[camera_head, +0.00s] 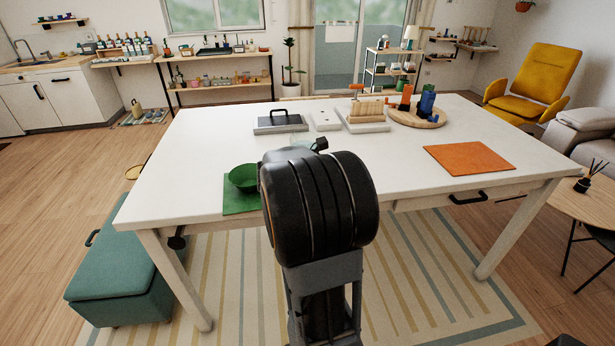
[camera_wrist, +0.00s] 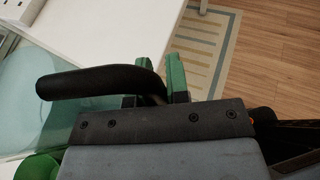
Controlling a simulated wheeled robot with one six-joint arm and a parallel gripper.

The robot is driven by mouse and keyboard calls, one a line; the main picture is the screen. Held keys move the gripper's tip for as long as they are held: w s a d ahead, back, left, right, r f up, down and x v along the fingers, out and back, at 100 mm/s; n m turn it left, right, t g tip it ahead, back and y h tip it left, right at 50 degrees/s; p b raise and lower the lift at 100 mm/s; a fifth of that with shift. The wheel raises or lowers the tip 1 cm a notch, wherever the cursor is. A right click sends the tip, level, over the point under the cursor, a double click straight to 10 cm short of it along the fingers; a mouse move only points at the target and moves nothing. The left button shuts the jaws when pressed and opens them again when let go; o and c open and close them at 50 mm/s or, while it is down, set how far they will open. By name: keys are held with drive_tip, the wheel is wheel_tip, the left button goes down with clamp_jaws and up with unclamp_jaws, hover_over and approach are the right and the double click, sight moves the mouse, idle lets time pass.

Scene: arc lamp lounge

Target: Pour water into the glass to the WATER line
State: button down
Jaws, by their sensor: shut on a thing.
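In the wrist view, my gripper (camera_wrist: 155,88) has green finger pads closed on a black curved handle (camera_wrist: 95,80). The handle appears to belong to a translucent teal jug (camera_wrist: 55,120) at the left of that view. Only part of the jug shows, so its water level and exact tilt cannot be told. In the head view my arm blocks the gripper and most of the jug. I cannot make out the glass or its WATER line in either view; it may be hidden behind my arm.
A green bowl (camera_head: 243,177) sits on a green mat (camera_head: 238,208) at the white table's (camera_head: 200,140) left front. An orange mat (camera_head: 468,158) lies at the right. A grey tray with a handle (camera_head: 281,123) and a round wooden board (camera_head: 437,122) stand at the back. A teal bench (camera_head: 120,262) is at left.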

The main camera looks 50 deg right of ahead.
wheel_tip(320, 180, up, 5)
drive_tip(key=s+n+g+p, duration=0.2)
drive_tip(key=p, duration=0.6)
drive_tip(key=f+b, duration=0.1)
drive_tip(key=b, duration=0.1)
drive_tip(key=w+f+m+t+b, duration=0.1)
drive_tip(key=f+b, duration=0.1)
drive_tip(key=b, duration=0.1)
drive_tip(key=f+m+b, duration=0.1)
drive_tip(key=b, duration=0.1)
drive_tip(key=shift+w+d+f+t, duration=0.15)
drive_tip(key=shift+w+f+t, duration=0.05)
drive_tip(key=shift+f+t, duration=0.15)
wheel_tip(320, 180, up, 3)
drive_tip(key=shift+p, duration=1.1)
